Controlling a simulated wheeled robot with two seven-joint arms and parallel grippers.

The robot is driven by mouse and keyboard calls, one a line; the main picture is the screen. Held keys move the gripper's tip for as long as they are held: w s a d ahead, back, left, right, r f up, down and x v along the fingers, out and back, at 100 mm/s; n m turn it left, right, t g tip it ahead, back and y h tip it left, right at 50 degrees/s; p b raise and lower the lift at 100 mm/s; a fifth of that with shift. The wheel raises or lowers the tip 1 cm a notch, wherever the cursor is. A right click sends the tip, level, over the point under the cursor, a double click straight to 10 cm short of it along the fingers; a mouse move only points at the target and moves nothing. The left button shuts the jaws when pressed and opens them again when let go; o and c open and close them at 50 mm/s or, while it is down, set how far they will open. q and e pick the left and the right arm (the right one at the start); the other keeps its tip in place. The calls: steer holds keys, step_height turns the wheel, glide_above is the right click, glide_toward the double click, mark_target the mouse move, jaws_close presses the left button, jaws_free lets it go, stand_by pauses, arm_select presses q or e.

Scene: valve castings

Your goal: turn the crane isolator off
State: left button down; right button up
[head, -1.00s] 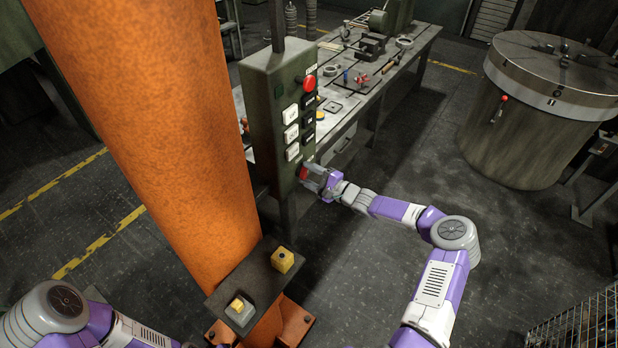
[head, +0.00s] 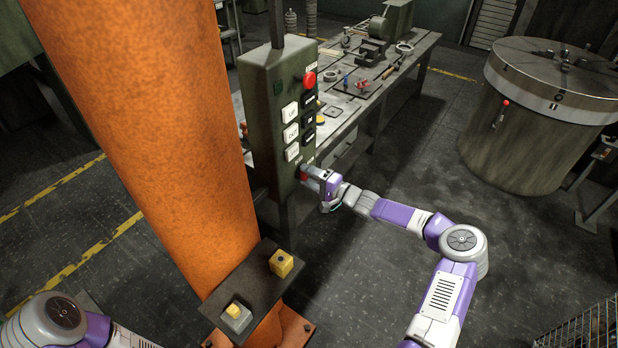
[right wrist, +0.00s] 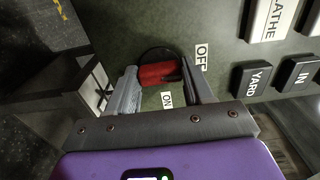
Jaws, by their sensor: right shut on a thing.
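The crane isolator is a red handle (right wrist: 158,75) on a round black disc, low on the green control box (head: 262,130). In the right wrist view an OFF label (right wrist: 201,57) lies just right of the handle and an ON label (right wrist: 167,99) just below it. The handle lies across the picture, its right end towards the OFF side. My right gripper (head: 314,180) is at the box's lower front, its fingers shut on the handle from both sides. In the head view the gripper mostly hides the handle. My left gripper is outside the frame.
The box carries a red button (head: 309,79) and white and black push buttons above the isolator. An orange column (head: 150,130) stands left of it. A workbench (head: 425,40) with tools is behind, and a large drum (head: 530,140) at right. Floor between is clear.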

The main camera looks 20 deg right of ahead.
steer(key=o, duration=1)
steer(key=shift+o, duration=0.2)
steer(key=v, duration=0.7)
steer(key=shift+s+d, duration=0.15)
steer(key=shift+s, duration=0.05)
steer(key=shift+f, duration=0.1)
